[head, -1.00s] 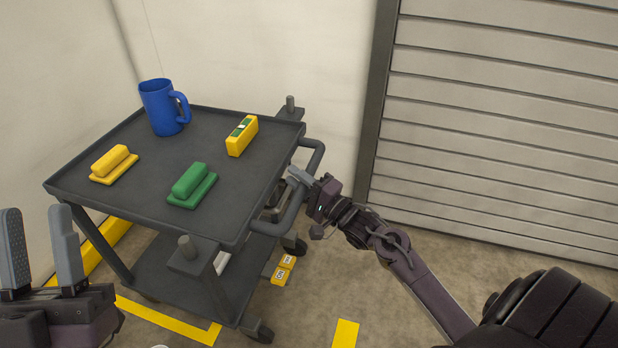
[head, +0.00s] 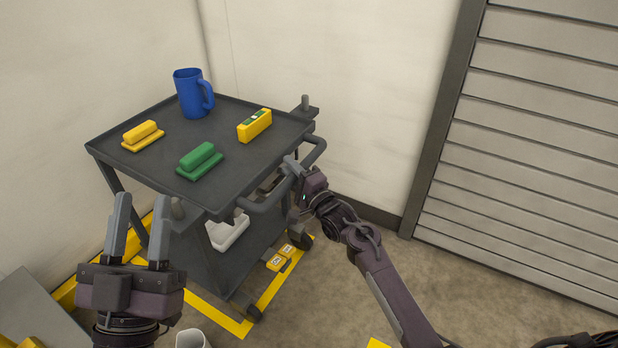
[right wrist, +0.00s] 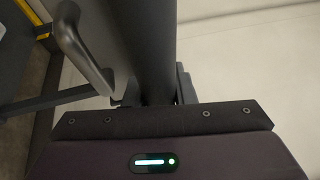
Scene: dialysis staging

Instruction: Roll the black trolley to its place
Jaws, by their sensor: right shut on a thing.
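The black trolley (head: 240,172) stands in the corner by the walls, upright on its wheels, with a push handle (head: 262,206) on its right side. My right gripper (head: 291,166) is shut on that handle; the dark bar also fills the middle of the right wrist view (right wrist: 155,60). My left gripper (head: 138,228) is open and empty in front of the trolley's near left side. Yellow floor tape (head: 232,324) runs along the trolley's near and right sides. Its exact fit under the wheels is partly hidden.
On the trolley top are a blue mug (head: 190,95), a yellow block (head: 143,135), a green block (head: 199,160) and a yellow level-like box (head: 254,125). A white bin (head: 229,232) is on the lower shelf. A shutter (head: 530,150) stands right; floor before it is clear.

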